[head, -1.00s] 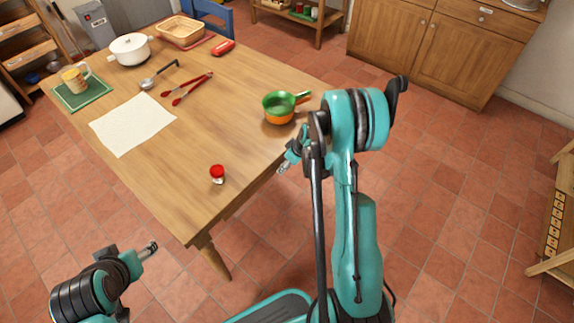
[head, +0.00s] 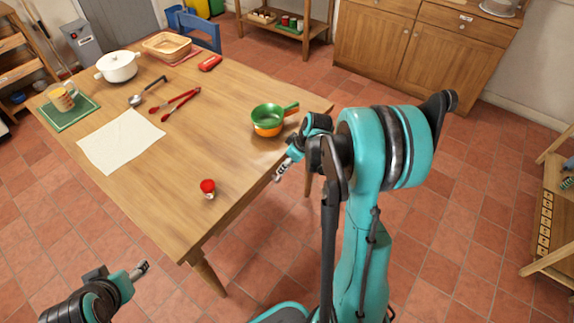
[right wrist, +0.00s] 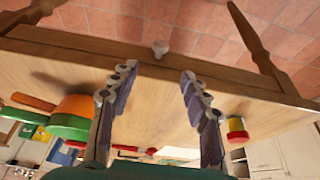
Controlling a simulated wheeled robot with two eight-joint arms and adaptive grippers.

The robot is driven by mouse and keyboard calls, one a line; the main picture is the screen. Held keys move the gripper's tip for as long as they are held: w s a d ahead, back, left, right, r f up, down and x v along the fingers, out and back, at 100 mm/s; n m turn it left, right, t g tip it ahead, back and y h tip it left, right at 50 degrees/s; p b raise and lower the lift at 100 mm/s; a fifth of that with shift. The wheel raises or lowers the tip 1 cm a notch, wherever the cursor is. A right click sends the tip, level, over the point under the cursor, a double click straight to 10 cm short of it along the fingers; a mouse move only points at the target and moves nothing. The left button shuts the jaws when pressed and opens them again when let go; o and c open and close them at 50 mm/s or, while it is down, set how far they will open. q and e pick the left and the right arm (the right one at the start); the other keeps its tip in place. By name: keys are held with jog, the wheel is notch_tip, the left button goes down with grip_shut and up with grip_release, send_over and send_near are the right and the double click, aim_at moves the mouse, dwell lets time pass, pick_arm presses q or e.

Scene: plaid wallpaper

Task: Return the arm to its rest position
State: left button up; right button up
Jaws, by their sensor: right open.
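My right arm is folded up at the right of the head view. Its gripper (head: 283,172) is beside the table's right edge, apart from the pans. In the right wrist view the two fingers of the right gripper (right wrist: 157,88) are spread, with only table surface between them. My left gripper (head: 140,270) is at the lower left of the head view, off the table's near edge; its fingers are too small to read.
The wooden table (head: 190,140) holds a green pan (head: 268,114) on an orange one (head: 268,130), a red-lidded jar (head: 208,188), red tongs (head: 180,104), a ladle (head: 146,92) and a white pot (head: 118,66). Tiled floor (head: 455,230) is clear at right.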

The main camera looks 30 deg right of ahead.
jog(key=s+a+r+m+t+h, duration=0.1)
jog(key=s+a+r+m, duration=0.1)
jog(key=s+a+r, duration=0.65)
jog(key=s+a+r+m+t, duration=0.1)
jog(key=s+a+r+m, duration=0.1)
jog(key=s+a+r, duration=0.2)
jog(key=s+a, duration=0.3)
jog(key=s, duration=0.2)
jog(key=shift+a+r+t+h, duration=0.25)
jog(key=shift+r+t+h, duration=0.15)
